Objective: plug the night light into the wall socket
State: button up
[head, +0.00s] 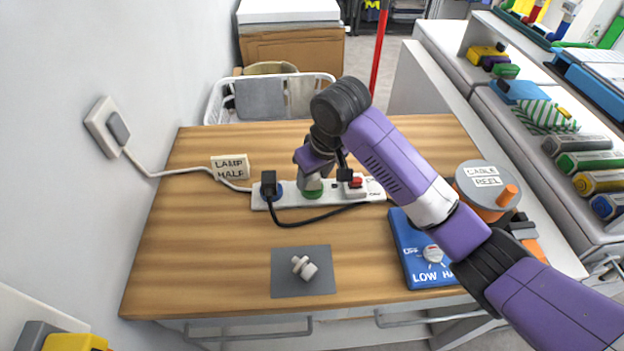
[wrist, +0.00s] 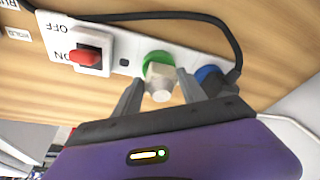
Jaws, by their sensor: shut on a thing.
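My gripper (head: 313,176) points down over the green-ringed socket (head: 313,194) of the white power strip (head: 300,202). In the wrist view its fingers (wrist: 161,84) are shut on a pale grey-white piece (wrist: 159,76) that stands at the green ring (wrist: 157,58); how deep it sits I cannot tell. A small white piece with a round end (head: 305,267), perhaps the night light, lies on a grey mat (head: 285,284). The wall socket (head: 101,120) at the left holds a grey plug (head: 118,128), whose cable runs to the strip.
A black plug (head: 268,184) fills the blue-ringed socket left of my gripper, and its black cord loops in front. The red switch (head: 356,182) is to the right. A label card (head: 230,167), blue box (head: 412,255) and cable reel (head: 486,187) stand around. The table's left front is clear.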

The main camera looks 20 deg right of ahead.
jog(key=shift+r+p, duration=0.35)
dwell(0.3)
jog(key=shift+c, duration=0.6)
jog(key=shift+r+p, duration=1.35)
jog(key=shift+f, duration=0.1)
